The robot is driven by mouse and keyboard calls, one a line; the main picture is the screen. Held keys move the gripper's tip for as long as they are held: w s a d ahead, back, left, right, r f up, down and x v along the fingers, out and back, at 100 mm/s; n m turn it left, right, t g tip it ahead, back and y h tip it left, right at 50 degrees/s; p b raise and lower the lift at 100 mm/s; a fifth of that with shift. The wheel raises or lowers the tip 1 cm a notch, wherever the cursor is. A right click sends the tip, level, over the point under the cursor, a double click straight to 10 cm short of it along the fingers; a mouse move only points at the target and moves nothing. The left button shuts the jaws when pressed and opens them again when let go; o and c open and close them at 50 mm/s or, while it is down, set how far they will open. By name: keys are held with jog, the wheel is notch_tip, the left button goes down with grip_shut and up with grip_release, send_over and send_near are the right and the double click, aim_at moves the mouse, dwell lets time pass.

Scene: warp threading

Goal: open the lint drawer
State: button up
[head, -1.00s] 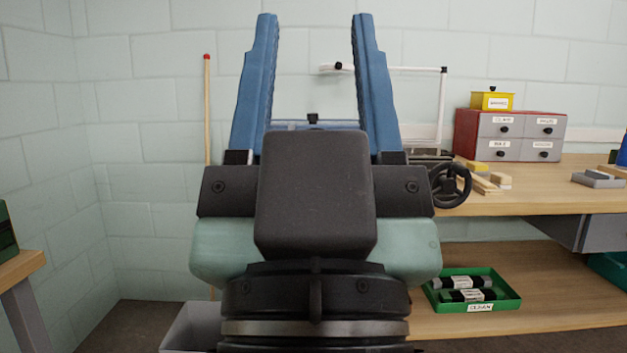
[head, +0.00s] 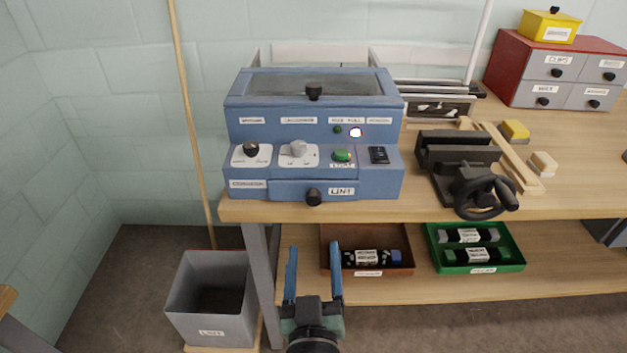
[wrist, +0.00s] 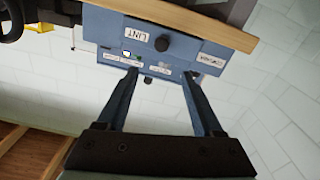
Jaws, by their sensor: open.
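The lint drawer (head: 335,190) is a blue front labelled LINT, low on the blue machine (head: 240,125), with a round black knob (head: 313,197). It looks shut, flush with the machine. In the wrist view the lint drawer (wrist: 140,36) and its knob (wrist: 162,43) appear upside down, beyond the fingers. My gripper (head: 314,255) is open and empty, its two blue fingers pointing up in the head view, below the drawer and in front of the bench edge. In the wrist view my gripper (wrist: 160,75) has its fingers apart, and neither touches the knob.
The wooden bench (head: 420,210) carries a black vise with handwheel (head: 485,193) right of the machine. A brown tray (head: 335,268) and a green tray (head: 430,250) sit on the lower shelf. A grey bin (head: 195,320) stands on the left.

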aim_at(314, 201)
jog(key=w, duration=0.8)
jog(key=w+b, duration=0.1)
jog(key=w, duration=0.3)
jog(key=shift+w+f, duration=0.25)
jog(key=shift+f, duration=0.1)
grip_shut()
dwell(1.0)
